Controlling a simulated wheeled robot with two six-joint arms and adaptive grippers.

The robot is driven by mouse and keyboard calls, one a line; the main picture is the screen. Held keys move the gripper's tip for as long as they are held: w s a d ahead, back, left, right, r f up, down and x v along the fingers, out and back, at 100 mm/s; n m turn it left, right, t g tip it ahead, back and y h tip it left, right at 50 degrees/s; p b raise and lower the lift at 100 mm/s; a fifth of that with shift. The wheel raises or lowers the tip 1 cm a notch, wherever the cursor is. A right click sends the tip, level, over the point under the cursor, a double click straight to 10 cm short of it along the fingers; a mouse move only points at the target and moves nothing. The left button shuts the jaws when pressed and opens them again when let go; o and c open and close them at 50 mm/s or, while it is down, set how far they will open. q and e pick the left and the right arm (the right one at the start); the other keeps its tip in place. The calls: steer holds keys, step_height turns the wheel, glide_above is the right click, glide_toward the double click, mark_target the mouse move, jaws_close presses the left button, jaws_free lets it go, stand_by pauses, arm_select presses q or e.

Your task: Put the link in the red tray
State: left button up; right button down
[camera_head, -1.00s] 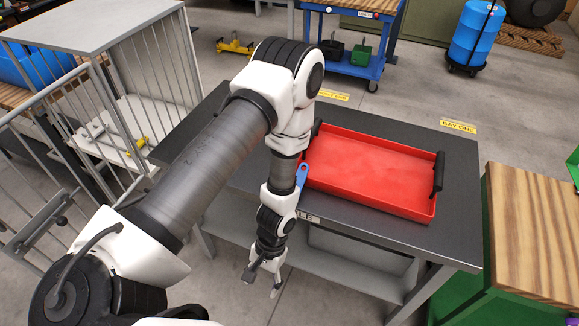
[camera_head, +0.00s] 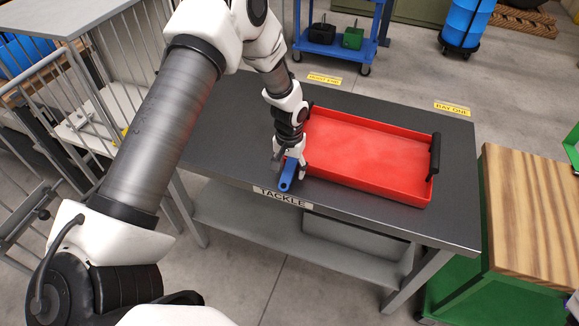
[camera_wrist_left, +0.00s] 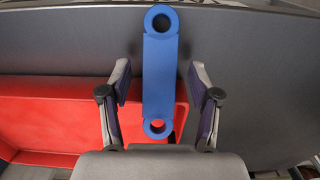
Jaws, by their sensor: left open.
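The blue link (camera_head: 287,176) is a flat bar with a round eye at each end, lying on the dark tabletop close to the left end of the red tray. The red tray (camera_head: 372,158) is empty, with black handles at its ends. My left gripper (camera_head: 289,168) is open over the link. In the left wrist view the link (camera_wrist_left: 160,70) lies between the two spread fingers of the gripper (camera_wrist_left: 160,105), with a gap on each side. The tray (camera_wrist_left: 50,118) shows at the left there. My right gripper is out of view.
The table (camera_head: 225,125) carries a "TACKLE" label (camera_head: 283,197) on its front edge and has a lower shelf. A railed cage (camera_head: 80,95) stands at the left, and a wood-topped green cabinet (camera_head: 535,215) at the right. The tabletop left of the link is clear.

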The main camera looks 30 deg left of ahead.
arm_select(q)
jaws_close()
steer(key=shift+r, duration=0.15)
